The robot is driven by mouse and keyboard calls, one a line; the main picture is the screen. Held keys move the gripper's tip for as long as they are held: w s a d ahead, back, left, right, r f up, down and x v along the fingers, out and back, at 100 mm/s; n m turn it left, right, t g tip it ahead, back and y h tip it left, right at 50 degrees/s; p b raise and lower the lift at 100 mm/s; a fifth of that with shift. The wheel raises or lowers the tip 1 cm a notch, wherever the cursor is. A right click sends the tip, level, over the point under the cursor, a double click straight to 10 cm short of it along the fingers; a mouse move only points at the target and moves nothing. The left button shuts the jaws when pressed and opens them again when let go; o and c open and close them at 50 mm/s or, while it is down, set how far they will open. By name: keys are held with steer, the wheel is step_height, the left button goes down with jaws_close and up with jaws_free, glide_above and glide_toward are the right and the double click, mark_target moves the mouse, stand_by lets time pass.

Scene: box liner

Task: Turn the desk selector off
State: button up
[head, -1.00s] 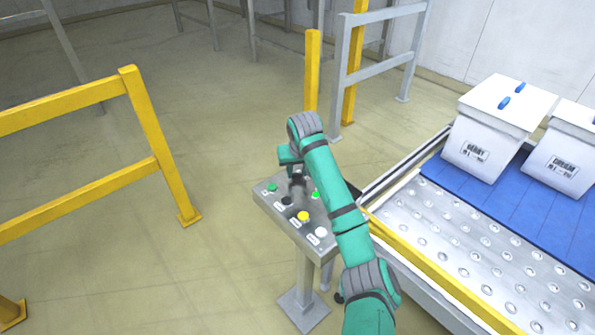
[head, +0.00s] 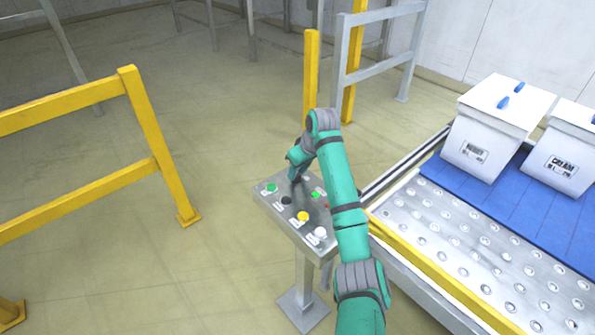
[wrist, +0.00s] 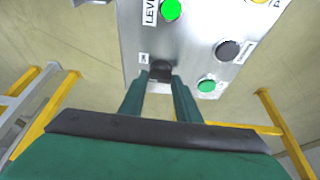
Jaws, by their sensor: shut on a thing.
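The desk (head: 268,204) is a grey metal control panel on a post in the head view. The selector (wrist: 160,68) is a small black knob at the panel's edge in the wrist view, with an "ON" label at its left. My gripper (wrist: 162,82) is shut on this knob, one finger at each side. In the head view my gripper (head: 295,176) reaches down to the panel's far part and hides the knob. The knob's exact pointing direction is hard to tell.
Close by on the panel are a lit green button (wrist: 171,10), a black button (wrist: 228,50) and another green button (wrist: 206,86). A yellow button (head: 303,216) and a white button (head: 320,232) sit nearer. A conveyor (head: 440,225) with white boxes stands right; yellow rails (head: 150,140) stand left.

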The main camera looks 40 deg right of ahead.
steer(key=n, duration=0.2)
steer(key=n+y, duration=0.1)
steer(key=n, duration=0.1)
steer(key=n+y, duration=0.1)
steer(key=shift+d+n+g, duration=0.25)
steer(key=shift+n+g, duration=0.15)
steer(key=shift+w+n, duration=0.1)
steer(key=shift+n, duration=0.2)
steer(key=shift+r, duration=0.1)
steer(key=o, duration=1)
steer(key=shift+o, duration=0.2)
steer(key=v, duration=1)
steer(key=shift+d+r, duration=0.2)
steer(key=shift+r, duration=0.15)
